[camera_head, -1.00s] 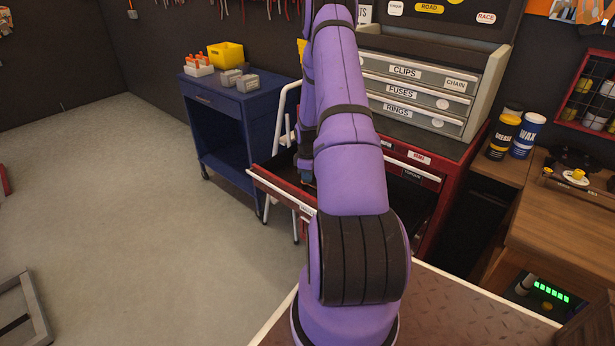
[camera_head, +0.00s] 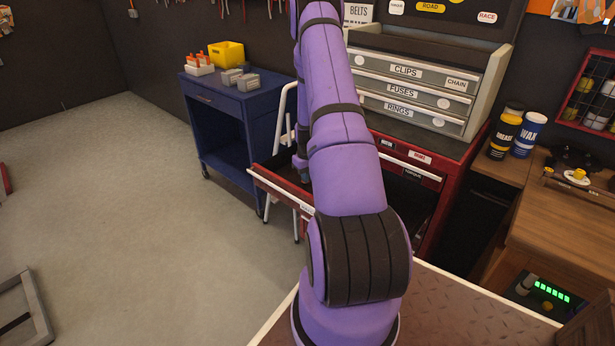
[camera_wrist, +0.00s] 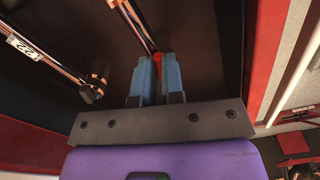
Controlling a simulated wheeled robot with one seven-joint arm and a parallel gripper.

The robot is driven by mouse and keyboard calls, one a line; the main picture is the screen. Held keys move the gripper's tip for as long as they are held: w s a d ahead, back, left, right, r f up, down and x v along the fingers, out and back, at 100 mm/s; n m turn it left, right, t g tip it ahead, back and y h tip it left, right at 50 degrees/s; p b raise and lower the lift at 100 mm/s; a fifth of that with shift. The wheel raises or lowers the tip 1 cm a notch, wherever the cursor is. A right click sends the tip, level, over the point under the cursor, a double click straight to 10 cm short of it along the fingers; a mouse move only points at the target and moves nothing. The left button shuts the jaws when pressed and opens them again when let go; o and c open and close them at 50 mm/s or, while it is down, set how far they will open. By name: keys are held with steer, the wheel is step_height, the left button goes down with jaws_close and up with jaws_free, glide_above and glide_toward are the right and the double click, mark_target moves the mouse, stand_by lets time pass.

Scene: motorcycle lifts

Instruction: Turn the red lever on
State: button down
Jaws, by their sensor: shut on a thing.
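In the wrist view, my gripper (camera_wrist: 158,70) has its blue fingers close together around a small red piece (camera_wrist: 157,57). The red piece is at the near end of a thin metal rod running up and left over a dark surface. I cannot tell for sure whether it is the red lever, as the fingers hide most of it. In the head view, my gripper is small and mostly hidden by my purple arm, low over the open red drawer (camera_head: 270,181). No other red lever is clear in the head view.
More metal rods, one with a label (camera_wrist: 24,46), lie left of the fingers. A red edge (camera_wrist: 266,50) runs close on the right. A blue cart (camera_head: 222,130) stands behind the drawer. A grey drawer unit (camera_head: 415,85) sits on the red cabinet.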

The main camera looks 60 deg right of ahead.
steer(key=shift+a+m, duration=0.1)
steer(key=shift+m, duration=1.2)
steer(key=shift+w, duration=0.1)
steer(key=c, duration=1.2)
jaws_free()
step_height(320, 180, up, 11)
steer(key=shift+f, duration=0.1)
